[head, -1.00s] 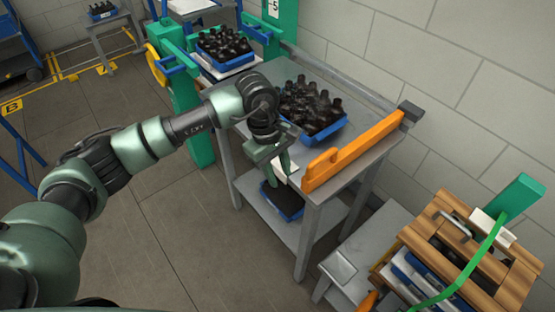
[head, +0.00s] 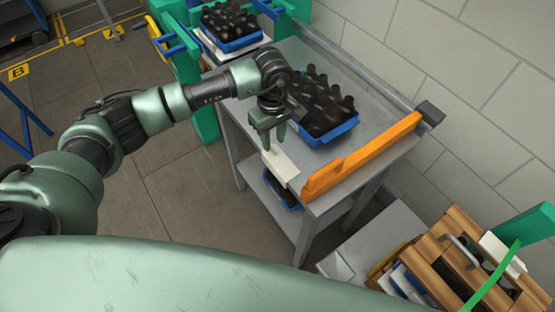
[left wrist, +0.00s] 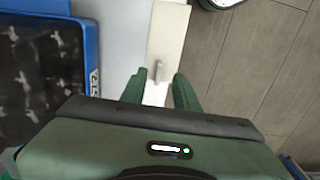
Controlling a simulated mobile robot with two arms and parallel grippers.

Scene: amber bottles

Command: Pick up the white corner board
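The white corner board (head: 281,166) lies at the near left corner of the grey table, beside the low end of the orange rail. In the left wrist view it is a cream strip (left wrist: 168,35) with a small metal knob or handle. My left gripper (head: 275,142) is over the board's far end, pointing down. In the left wrist view my left gripper (left wrist: 160,76) is open, with its two green fingers apart and the knob between or just beyond their tips. Contact cannot be told. My right gripper is not in view.
A blue crate of dark bottles (head: 333,138) stands close beside the gripper; its rim shows in the left wrist view (left wrist: 92,45). The orange rail (head: 362,154) edges the grey table (head: 368,180). A wooden crate (head: 440,270) is at lower right. My own green arm link crosses the bottom.

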